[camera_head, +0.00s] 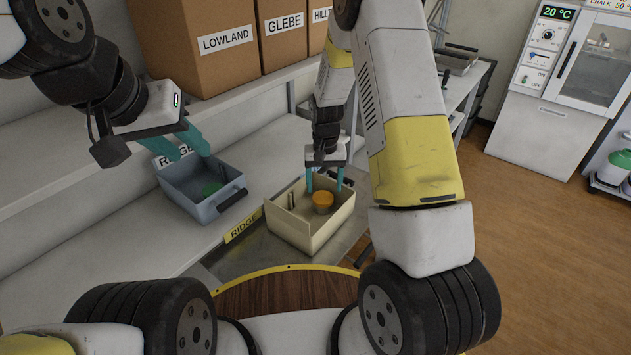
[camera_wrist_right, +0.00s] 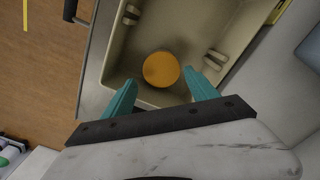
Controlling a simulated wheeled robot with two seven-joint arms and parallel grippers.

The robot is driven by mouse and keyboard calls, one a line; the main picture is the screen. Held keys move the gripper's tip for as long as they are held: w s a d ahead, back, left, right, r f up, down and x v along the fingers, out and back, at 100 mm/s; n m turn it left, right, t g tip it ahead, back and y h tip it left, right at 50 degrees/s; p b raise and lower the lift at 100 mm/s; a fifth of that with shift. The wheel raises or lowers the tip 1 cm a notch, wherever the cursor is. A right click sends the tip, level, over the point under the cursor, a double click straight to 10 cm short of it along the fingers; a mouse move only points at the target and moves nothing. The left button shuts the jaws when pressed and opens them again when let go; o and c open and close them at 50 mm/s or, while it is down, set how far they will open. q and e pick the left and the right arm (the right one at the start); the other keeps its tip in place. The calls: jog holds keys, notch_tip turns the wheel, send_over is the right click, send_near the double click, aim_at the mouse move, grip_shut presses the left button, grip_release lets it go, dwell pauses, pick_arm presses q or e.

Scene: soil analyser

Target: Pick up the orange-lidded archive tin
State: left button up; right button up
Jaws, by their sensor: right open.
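The orange-lidded archive tin (camera_head: 322,201) stands upright in the cream bin (camera_head: 296,238), towards its right side in the head view. In the right wrist view its round orange lid (camera_wrist_right: 161,69) lies just beyond and between the teal fingertips. My right gripper (camera_head: 324,182) is open above the bin, with its fingers pointing down near the tin; in the right wrist view the gripper (camera_wrist_right: 160,92) holds nothing. My left gripper (camera_head: 180,152) is over the grey-blue bin (camera_head: 205,212) at the left; its two teal fingers are apart with nothing between them.
The grey-blue bin holds a green item (camera_head: 211,188). A yellow RIDGE label (camera_head: 243,228) is at the cream bin's left. Cardboard boxes (camera_head: 200,45) stand on the shelf behind. A white cabinet (camera_head: 560,90) stands at the far right, with open floor before it.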

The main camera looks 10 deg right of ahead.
aim_at(323, 196)
notch_tip(323, 196, down, 5)
jog(key=shift+a+f, duration=0.1)
jog(key=shift+a, duration=0.05)
jog(key=shift+c, duration=0.5)
jog(key=c, duration=1.2)
